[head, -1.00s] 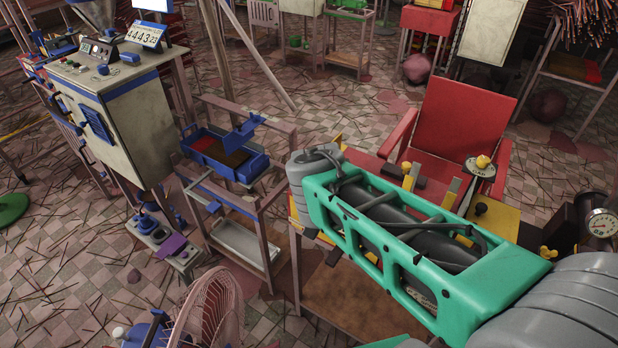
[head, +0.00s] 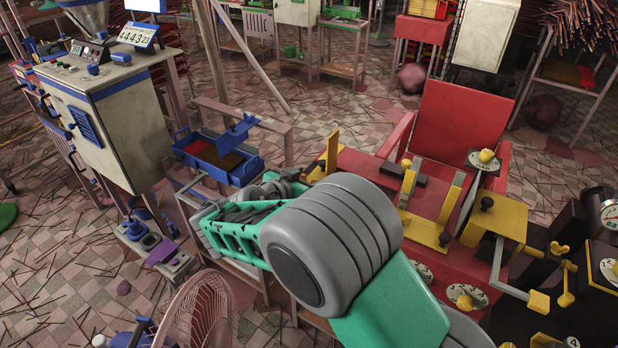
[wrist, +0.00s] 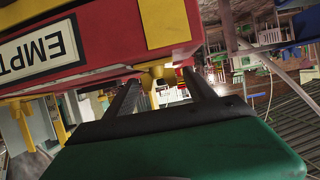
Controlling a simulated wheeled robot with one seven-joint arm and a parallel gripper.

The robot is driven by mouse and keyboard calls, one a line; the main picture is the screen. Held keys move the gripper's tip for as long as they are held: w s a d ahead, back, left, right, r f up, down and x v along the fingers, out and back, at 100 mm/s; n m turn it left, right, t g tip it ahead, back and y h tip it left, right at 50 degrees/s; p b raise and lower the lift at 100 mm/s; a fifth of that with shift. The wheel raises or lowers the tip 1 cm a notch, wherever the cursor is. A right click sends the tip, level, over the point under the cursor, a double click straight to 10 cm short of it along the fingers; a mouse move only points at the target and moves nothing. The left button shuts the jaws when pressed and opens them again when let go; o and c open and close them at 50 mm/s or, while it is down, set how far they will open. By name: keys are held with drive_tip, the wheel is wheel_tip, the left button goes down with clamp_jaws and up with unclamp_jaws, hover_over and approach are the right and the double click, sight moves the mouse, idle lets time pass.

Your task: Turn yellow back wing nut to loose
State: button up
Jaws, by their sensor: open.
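In the wrist view, a yellow wing-nut-like part (wrist: 156,76) sticks out below a red and yellow machine body. My gripper (wrist: 161,82) is open, with its two dark fingers apart on either side of this part. I see no clear contact, and the depth between them is hard to judge. In the head view, my gripper is hidden near the machine's far left end. Two other yellow wing nuts, an upper one (head: 559,248) and a lower one (head: 566,285), stand on dark blocks at the right.
The red machine (head: 345,160) carries yellow uprights and a lever (head: 520,292). In the wrist view, a white label reading "EMPT" (wrist: 40,48) appears upside down. A blue tray stand (head: 248,172) is close to my wrist at left. A pink fan (head: 203,312) stands in front.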

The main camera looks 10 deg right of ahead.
drive_tip(key=c, duration=1.4)
